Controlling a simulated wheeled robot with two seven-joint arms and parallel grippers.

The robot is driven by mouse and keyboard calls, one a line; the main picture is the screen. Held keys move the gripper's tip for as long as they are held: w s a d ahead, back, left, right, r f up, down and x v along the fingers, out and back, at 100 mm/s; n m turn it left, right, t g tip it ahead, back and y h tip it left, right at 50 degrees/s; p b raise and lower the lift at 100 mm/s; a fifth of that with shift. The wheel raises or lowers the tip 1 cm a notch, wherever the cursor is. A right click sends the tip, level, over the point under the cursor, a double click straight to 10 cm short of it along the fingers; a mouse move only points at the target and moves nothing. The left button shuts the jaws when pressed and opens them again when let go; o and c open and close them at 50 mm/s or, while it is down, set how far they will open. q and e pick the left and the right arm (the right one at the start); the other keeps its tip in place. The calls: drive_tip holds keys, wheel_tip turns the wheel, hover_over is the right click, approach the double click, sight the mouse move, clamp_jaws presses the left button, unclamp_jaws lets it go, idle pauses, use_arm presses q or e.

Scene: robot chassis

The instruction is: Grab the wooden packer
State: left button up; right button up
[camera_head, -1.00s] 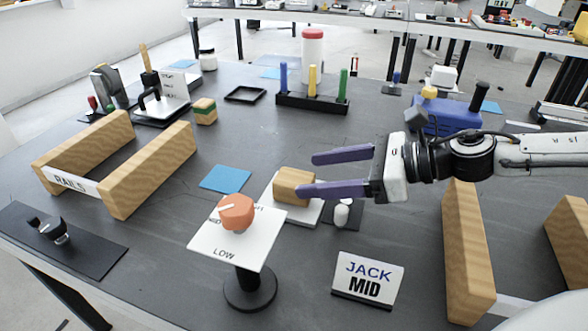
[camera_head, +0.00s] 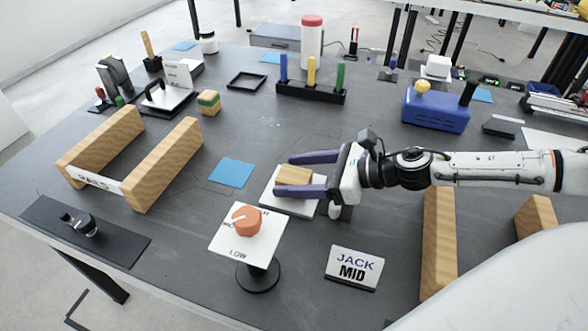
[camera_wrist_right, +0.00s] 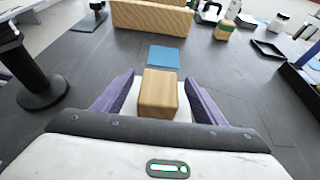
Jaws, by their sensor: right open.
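The wooden packer (camera_head: 294,175) is a small light-brown block on a white square plate (camera_head: 284,204) near the middle of the table. My right gripper (camera_head: 284,175) reaches in from the right with its purple fingers open, one on each side of the packer. In the right wrist view the packer (camera_wrist_right: 158,92) stands between the two fingers (camera_wrist_right: 158,80), with a narrow gap on each side. My left gripper is not in view.
An orange knob (camera_head: 246,219) on a stand with a white LOW card is in front of the packer. A JACK MID sign (camera_head: 354,268) is at front right. Wooden rails stand left (camera_head: 168,163) and right (camera_head: 438,243). A blue square (camera_head: 231,172) lies left of the plate.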

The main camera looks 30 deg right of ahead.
drive_tip(key=shift+w+a+f, duration=0.1)
drive_tip(key=shift+f, duration=0.05)
drive_tip(key=c, duration=1.2)
